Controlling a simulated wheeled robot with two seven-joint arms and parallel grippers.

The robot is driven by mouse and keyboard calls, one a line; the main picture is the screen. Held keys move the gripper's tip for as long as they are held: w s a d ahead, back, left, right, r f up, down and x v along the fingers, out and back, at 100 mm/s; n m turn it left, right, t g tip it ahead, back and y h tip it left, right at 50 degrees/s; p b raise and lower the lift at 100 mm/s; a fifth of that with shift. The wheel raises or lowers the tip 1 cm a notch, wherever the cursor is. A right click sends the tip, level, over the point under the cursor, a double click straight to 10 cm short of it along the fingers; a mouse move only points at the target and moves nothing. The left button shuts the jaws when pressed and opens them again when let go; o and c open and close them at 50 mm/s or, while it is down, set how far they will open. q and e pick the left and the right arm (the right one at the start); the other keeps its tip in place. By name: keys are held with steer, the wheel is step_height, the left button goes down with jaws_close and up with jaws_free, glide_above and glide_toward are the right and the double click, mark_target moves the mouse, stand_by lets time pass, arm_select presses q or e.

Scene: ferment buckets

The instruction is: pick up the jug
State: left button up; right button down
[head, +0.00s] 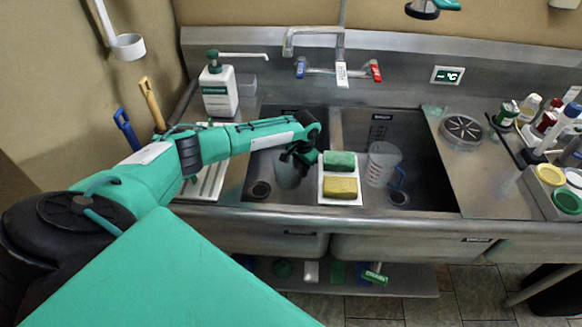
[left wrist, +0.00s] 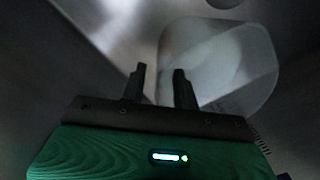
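A clear measuring jug (head: 380,163) with a blue handle stands in the right sink basin. A second translucent grey vessel (head: 288,173) is in the left basin, partly hidden by my left arm. My left gripper (head: 301,158) reaches over the left basin, just above and beside that vessel. In the left wrist view the two fingers (left wrist: 160,78) are apart with nothing visible between them. A translucent rounded vessel (left wrist: 235,60) shows beyond and to the right of them; contact cannot be told. My right gripper is not in view.
A white tray with a green sponge (head: 339,161) and a yellow sponge (head: 341,188) sits on the divider, close right of my left gripper. A tap (head: 340,45) stands behind. A soap bottle (head: 218,87) is back left. Bottles and tubs crowd the right counter (head: 478,168).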

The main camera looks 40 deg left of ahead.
arm_select(q)
steer(key=shift+f, duration=0.95)
steer(key=shift+c, duration=0.2)
jaws_close()
steer(key=shift+w+r, duration=0.1)
stand_by(0.4)
